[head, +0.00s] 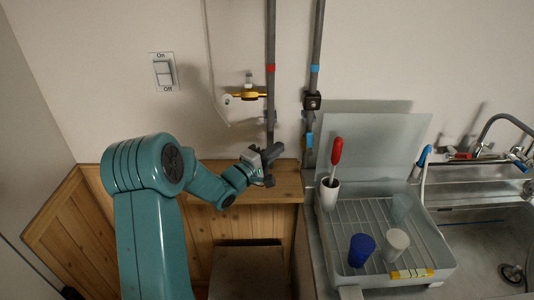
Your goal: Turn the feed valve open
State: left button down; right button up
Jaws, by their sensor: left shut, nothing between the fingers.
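A valve with a yellow handle (248,95) is on the wall, beside the dark pipe with a red band (271,68). Its handle lies roughly level. A black fitting (312,100) sits on the neighbouring pipe with blue bands (315,68). No label tells me which is the feed valve. My left gripper (270,166) is shut and empty, below the yellow handle and apart from it. It is in front of the lower end of the red-banded pipe and hides part of it; I cannot tell if they touch. My right gripper is not in view.
A wooden ledge (285,188) runs below the pipes. A light switch (163,72) is at upper left. At right, a dish rack (350,215) holds a blue cup (361,250), a pale cup (396,244) and a red-handled brush (336,152), beside a sink (470,235).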

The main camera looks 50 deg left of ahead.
aim_at(308, 137)
pick_arm(q)
jog(key=w+d+p, duration=0.2)
jog(key=w, duration=0.4)
jog(key=shift+w+r, duration=0.25)
jog(key=shift+r, duration=0.05)
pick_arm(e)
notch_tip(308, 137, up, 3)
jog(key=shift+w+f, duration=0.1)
pick_arm(q)
jog(key=shift+d, duration=0.1)
jog(key=d+b, duration=0.1)
jog(key=b, duration=0.2)
jog(key=shift+w+r, duration=0.15)
jog(key=shift+w, duration=0.25)
jog(key=shift+r, duration=0.35)
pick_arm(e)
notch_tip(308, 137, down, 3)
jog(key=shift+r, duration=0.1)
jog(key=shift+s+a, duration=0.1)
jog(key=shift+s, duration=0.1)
